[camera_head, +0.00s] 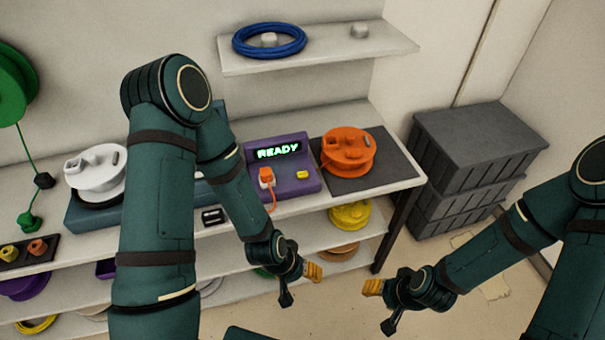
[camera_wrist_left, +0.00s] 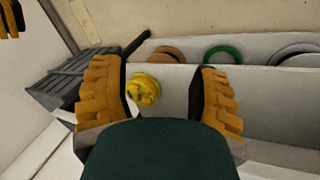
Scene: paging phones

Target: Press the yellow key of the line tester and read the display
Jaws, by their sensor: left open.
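The line tester (camera_head: 292,182) is a purple box on the bench top, with a dark display (camera_head: 279,151) that reads READY in green. Its yellow key (camera_head: 302,174) is on the right of its face. An orange plug (camera_head: 266,176) with an orange cord sits on its left part. My left gripper (camera_head: 300,280) is open and empty, in front of the bench and below the tester. Its two orange fingers (camera_wrist_left: 160,100) stand wide apart in the left wrist view. My right gripper (camera_head: 384,305) hangs to the right, and its jaw opening is unclear.
An orange reel (camera_head: 348,148) stands on a dark mat right of the tester. A white reel (camera_head: 95,170) is at the left. Lower shelves hold more reels, including a yellow one (camera_head: 351,214). Grey crates (camera_head: 470,165) stand right of the bench. A shelf (camera_head: 330,58) hangs above.

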